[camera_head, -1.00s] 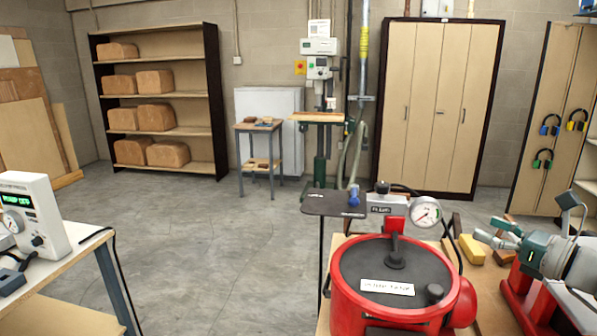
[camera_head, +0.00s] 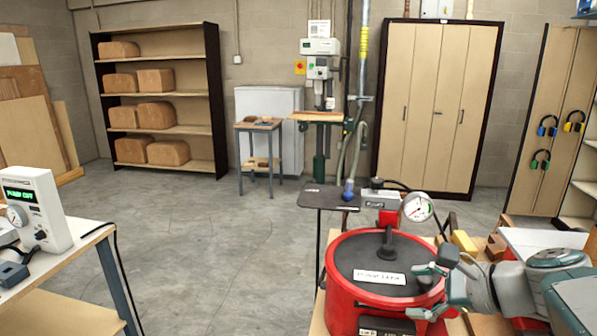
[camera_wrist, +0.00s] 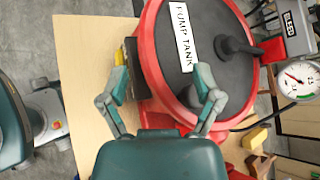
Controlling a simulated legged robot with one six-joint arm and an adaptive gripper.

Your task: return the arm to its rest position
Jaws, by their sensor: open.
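My gripper (camera_head: 431,284) is open and empty in the head view, at the lower right, with its fingers pointing left in front of the pump tank's right side. In the wrist view my gripper (camera_wrist: 161,84) shows two spread fingers with nothing between them. The red pump tank (camera_head: 342,290) with a dark lid and a label stands on the bench; it also shows in the wrist view (camera_wrist: 157,75), beyond the fingertips. I cannot tell whether a finger touches it. My arm reaches in from the right edge of the head view.
A yellow block (camera_head: 463,243) lies behind my gripper. A white control box (camera_head: 38,208) is on the left table. The floor between is clear.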

